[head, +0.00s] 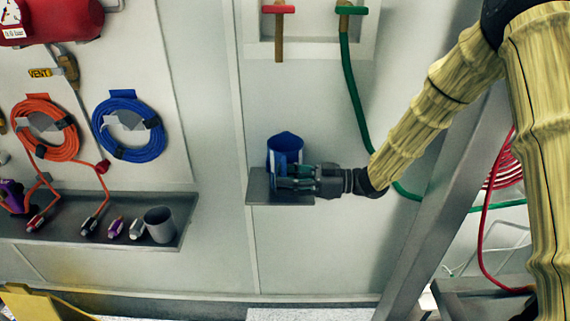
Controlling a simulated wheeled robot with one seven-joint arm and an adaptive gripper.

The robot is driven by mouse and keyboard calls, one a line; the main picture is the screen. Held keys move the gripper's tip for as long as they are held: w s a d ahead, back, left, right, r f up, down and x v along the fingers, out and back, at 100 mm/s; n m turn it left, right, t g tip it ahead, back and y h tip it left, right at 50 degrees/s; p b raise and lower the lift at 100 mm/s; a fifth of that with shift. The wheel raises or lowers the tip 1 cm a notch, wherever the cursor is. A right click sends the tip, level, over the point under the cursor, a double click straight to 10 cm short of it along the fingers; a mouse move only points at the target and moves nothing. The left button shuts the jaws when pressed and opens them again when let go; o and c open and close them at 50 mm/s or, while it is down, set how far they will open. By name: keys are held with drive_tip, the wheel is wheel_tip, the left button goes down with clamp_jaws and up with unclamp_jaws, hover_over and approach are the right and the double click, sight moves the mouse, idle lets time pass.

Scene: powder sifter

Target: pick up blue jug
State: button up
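The blue jug (284,147) stands upright on a small grey wall shelf (256,188) near the middle of the head view. My gripper (284,178) reaches in from the right at the jug's lower part. Its fingers overlap the jug in the picture and hide much of its lower body. I cannot tell whether the fingers touch the jug, or whether they are open or shut. The jug's handle is not clearly visible.
A long grey shelf (100,237) at left holds a grey cup (159,225) and small items. Orange (45,127) and blue (128,125) hoses hang above it. A green hose (352,85) runs down behind my arm. A slanted metal post (430,200) stands at right.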

drive_tip(key=shift+s+a+r, duration=0.1)
drive_tip(key=shift+s+a, duration=0.05)
drive_tip(key=shift+a, duration=0.3)
drive_tip(key=c, duration=0.8)
clamp_jaws()
